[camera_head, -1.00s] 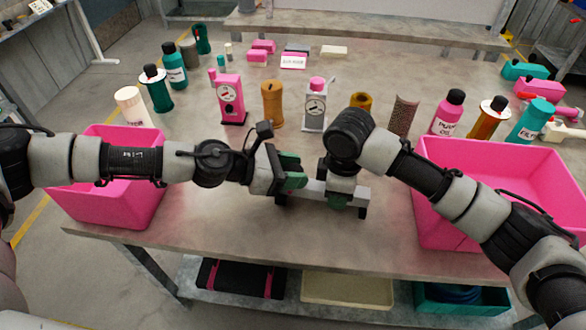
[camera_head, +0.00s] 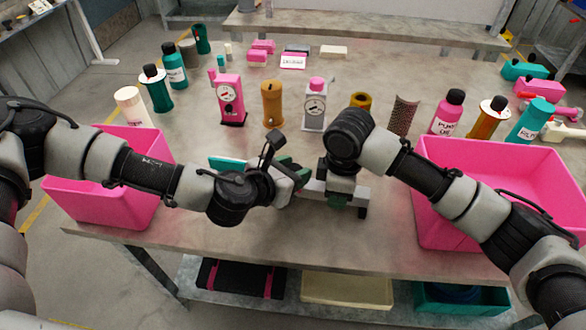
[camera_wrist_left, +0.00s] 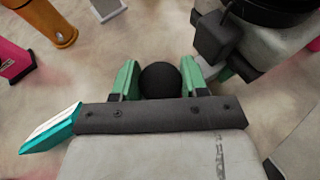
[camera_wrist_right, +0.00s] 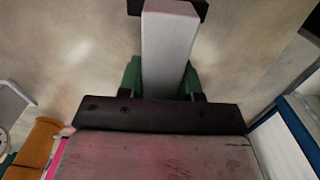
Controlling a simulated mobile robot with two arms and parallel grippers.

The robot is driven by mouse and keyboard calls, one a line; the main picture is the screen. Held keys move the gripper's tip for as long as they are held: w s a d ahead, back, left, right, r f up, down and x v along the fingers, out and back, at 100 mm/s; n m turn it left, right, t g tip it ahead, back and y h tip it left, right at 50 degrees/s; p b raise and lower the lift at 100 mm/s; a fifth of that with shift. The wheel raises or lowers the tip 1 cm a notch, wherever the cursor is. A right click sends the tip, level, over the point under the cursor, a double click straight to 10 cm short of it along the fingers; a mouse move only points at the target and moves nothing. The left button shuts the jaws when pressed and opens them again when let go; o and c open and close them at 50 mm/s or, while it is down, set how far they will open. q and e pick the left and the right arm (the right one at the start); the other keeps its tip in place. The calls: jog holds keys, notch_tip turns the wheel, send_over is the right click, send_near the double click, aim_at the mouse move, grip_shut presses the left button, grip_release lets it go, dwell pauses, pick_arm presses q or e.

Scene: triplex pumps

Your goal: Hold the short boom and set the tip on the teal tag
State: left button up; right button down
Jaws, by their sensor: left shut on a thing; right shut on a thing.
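The short boom appears to be the pale grey bar (camera_head: 319,187), low at the front middle of the table; it also shows in the right wrist view (camera_wrist_right: 168,40). My right gripper (camera_head: 340,198) is shut on this bar, with its green fingers on both sides. My left gripper (camera_head: 297,173) is shut on a black ball (camera_wrist_left: 160,80), seen between its green fingers in the left wrist view. Whether the ball is the boom's tip cannot be told. A flat teal piece, likely the teal tag (camera_head: 225,162), lies behind my left gripper, partly hidden; the left wrist view shows its end (camera_wrist_left: 50,130).
Pink bins stand at the left (camera_head: 100,205) and right (camera_head: 490,185) table edges. A pink dispenser (camera_head: 230,100), an orange cylinder (camera_head: 272,103) and a grey dispenser (camera_head: 314,108) stand behind my grippers. Several bottles stand further out. The table middle behind them is mostly clear.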

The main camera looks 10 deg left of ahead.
pick_arm(q)
jog(key=n+y, duration=0.1)
jog(key=y, duration=0.1)
jog(key=n+t+y, duration=0.1)
jog(key=n, duration=0.1)
jog(key=shift+d+n+t+y, duration=0.15)
jog(key=shift+n+t+y, duration=0.15)
jog(key=shift+y, duration=0.1)
jog(key=shift+n+t+y, duration=0.4)
jog(key=shift+n+y, duration=1.2)
jog(key=shift+y, duration=0.2)
jog(key=shift+r, duration=0.1)
jog(key=o, duration=0.9)
jog(key=shift+o, duration=0.2)
jog(key=v, duration=0.8)
